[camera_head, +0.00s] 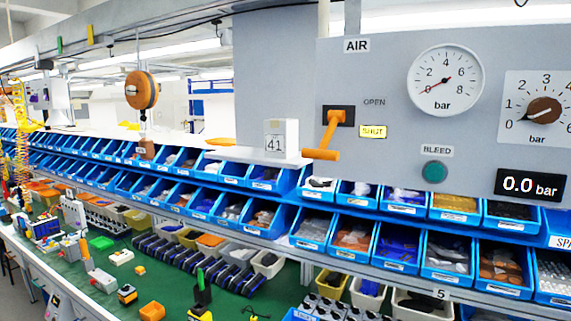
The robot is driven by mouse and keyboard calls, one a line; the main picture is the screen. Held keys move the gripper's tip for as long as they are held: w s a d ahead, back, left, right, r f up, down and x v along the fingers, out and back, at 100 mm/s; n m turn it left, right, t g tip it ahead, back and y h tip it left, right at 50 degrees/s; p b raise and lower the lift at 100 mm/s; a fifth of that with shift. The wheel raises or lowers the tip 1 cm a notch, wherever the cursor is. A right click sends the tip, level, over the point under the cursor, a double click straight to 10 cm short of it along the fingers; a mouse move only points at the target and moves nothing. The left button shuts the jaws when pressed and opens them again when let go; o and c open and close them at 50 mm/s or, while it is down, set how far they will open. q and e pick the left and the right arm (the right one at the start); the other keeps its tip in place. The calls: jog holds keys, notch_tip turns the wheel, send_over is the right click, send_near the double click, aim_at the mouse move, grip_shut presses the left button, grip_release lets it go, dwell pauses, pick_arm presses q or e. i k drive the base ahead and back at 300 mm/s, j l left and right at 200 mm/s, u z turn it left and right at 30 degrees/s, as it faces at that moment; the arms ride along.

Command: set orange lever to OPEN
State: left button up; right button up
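The orange lever (330,130) sits on the grey AIR panel (390,70). It comes out of a black slot (348,115) and hangs down, with its grip end low and pointing left. The SHUT label (373,131) is lit yellow, and the OPEN label (374,102) above it is dim. Neither of my grippers shows in this view.
The panel also bears a round bar gauge (446,80) with its needle near 0, a brown dial knob (545,111), a green BLEED button (434,171) and a display (530,186) reading 0.0 bar. Blue bins (355,236) line the shelves below.

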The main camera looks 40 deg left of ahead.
aim_at(334, 117)
jog(key=j+u, duration=0.15)
jog(key=u, duration=0.25)
jog(key=k+j+u, duration=0.1)
jog(key=u, duration=0.3)
jog(key=j, duration=0.1)
